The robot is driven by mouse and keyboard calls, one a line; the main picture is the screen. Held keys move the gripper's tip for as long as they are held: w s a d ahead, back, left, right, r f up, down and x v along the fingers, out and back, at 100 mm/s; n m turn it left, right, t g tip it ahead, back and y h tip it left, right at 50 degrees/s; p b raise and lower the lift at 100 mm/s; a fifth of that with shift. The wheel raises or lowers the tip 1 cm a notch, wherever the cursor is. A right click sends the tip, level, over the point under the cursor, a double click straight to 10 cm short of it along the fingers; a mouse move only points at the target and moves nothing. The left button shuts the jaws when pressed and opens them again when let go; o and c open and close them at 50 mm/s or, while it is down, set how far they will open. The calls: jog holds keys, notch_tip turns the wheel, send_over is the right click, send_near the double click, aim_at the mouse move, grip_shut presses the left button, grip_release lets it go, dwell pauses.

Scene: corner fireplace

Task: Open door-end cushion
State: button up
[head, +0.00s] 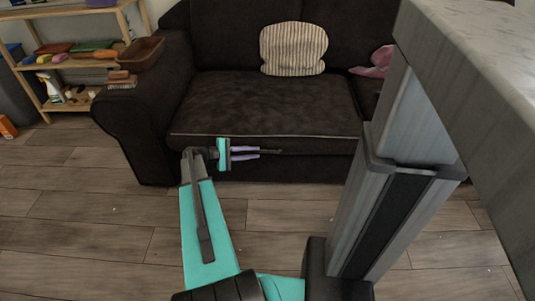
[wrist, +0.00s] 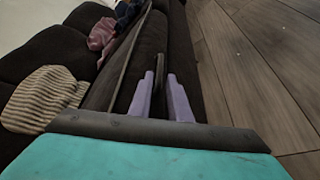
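The seat cushion (head: 265,104) is dark, with a pale piped front edge, and lies flat on the dark sofa. It is the cushion at the sofa's left end in the head view. My gripper (head: 259,153) is at the sofa front, just below the cushion's front edge. Its two lilac fingers point right along the sofa and stand apart. In the wrist view, a thin dark bar (wrist: 160,72) lies between the fingertips (wrist: 161,76). A small gap seems to show beside it. The contact with the bar is too small to make out.
A striped pillow (head: 293,48) leans on the backrest above the cushion, and a pink cloth (head: 374,62) lies to its right. A shelf (head: 75,60) with several items stands at the left. A pale slab (head: 485,85) fills the right foreground. The plank floor (head: 95,225) is clear.

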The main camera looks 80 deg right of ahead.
aim_at(268, 151)
jog(key=b+x, duration=0.1)
jog(key=x, duration=0.6)
jog(key=shift+s+d+b, duration=0.1)
jog(key=shift+s+b, duration=0.1)
jog(key=shift+b, duration=0.15)
grip_shut()
